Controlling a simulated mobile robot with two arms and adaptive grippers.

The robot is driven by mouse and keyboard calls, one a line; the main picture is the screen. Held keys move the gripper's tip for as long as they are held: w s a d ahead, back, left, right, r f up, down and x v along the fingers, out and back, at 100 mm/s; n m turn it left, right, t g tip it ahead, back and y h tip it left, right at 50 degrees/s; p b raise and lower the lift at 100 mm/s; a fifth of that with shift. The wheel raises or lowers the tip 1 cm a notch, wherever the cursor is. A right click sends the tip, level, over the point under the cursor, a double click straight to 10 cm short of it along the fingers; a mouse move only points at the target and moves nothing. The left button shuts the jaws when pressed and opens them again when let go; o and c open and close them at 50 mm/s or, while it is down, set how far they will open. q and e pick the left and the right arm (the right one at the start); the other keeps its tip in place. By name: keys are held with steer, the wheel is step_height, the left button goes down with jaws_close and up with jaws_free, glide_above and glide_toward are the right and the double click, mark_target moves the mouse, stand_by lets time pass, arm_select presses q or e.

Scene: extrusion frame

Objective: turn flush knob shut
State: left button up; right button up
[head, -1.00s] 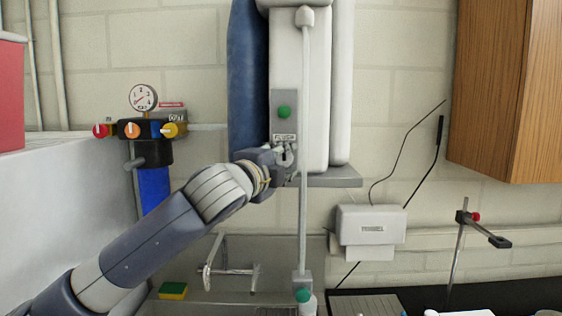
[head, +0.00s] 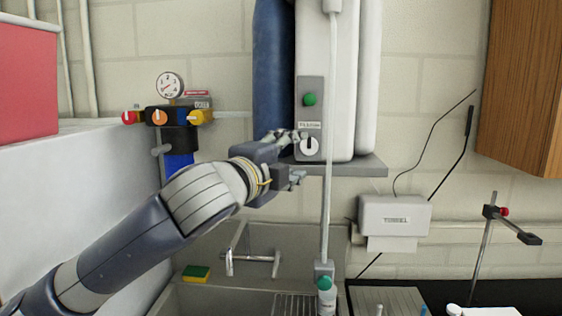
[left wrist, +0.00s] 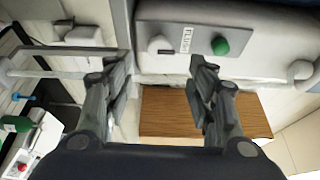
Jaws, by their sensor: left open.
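The flush knob (head: 309,146) is a small round pale knob with a dark mark, low on a grey plate (head: 314,86) under a small label. My left gripper (head: 298,158) is open, its fingers apart just left of and around the knob's height. In the left wrist view the pale knob (left wrist: 160,45) lies beyond and between the open fingertips (left wrist: 161,64), with no visible contact. The knob's exact turn position is too small to read. My right gripper is not in view.
A green button (head: 309,99) sits above the knob. A pale vertical pipe (head: 328,210) runs close to the right of the gripper. A grey ledge (head: 365,166) lies below the white housing. A gauge and valves (head: 160,117) are on the left wall.

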arm_select(q)
steer(key=shift+v, duration=1.8)
steer(key=shift+f, duration=0.1)
